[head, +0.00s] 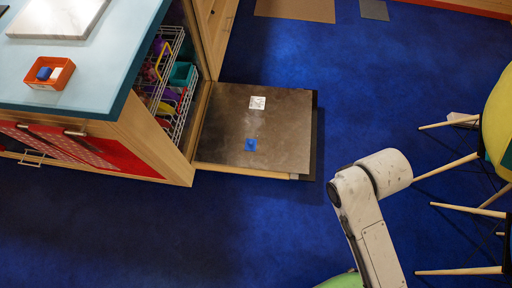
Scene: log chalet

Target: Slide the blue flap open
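A small blue square (250,145), which looks like the blue flap, lies on the inner face of a lowered, brown-grey door panel (222,120). The panel lies out flat, low over the floor, beside the wooden counter unit. The flap looks shut, but it is too small to be sure. A white label (257,103) lies farther back on the same panel. My white arm reaches up from the lower right, with its elbow just right of the panel's front corner. My gripper is not in this view, and nothing of mine covers the flap.
Wire racks (165,85) with coloured dishes stand inside the open unit behind the panel. The light blue counter (75,75) holds an orange tray (32,77). Chairs with wooden legs (445,165) stand at the right. Blue carpet (225,235) in front is clear.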

